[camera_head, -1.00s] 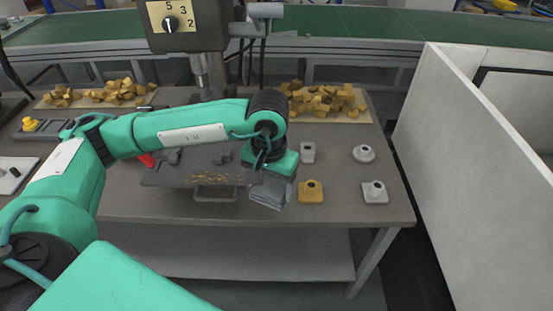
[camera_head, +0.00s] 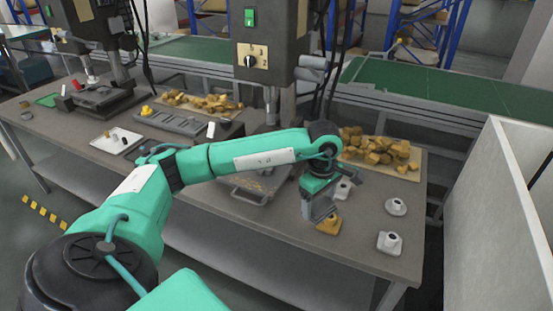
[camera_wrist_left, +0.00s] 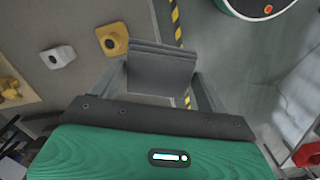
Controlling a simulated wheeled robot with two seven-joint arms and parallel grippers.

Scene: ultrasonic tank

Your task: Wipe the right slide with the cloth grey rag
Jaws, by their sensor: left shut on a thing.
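My left gripper (camera_head: 319,192) is shut on the grey rag (camera_head: 320,210), a folded grey cloth hanging below it. The rag also shows between the fingers in the left wrist view (camera_wrist_left: 160,70). It appears raised above the table and overlaps the yellow block (camera_head: 329,226) in the head view. To its left, under the drill press, lies a dark metal slide (camera_head: 246,193) with a front handle and brass-coloured chips on it. My left arm hides part of this slide. Another dark slide (camera_head: 106,101) sits under the machine at far left. My right gripper is not in view.
Grey-white fittings (camera_head: 396,206) and (camera_head: 390,242) stand at the table's right end. A board of brass pieces (camera_head: 380,155) lies behind. The drill press (camera_head: 285,50) rises behind my arm. A white wall (camera_head: 495,210) stands right of the table (camera_head: 300,231).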

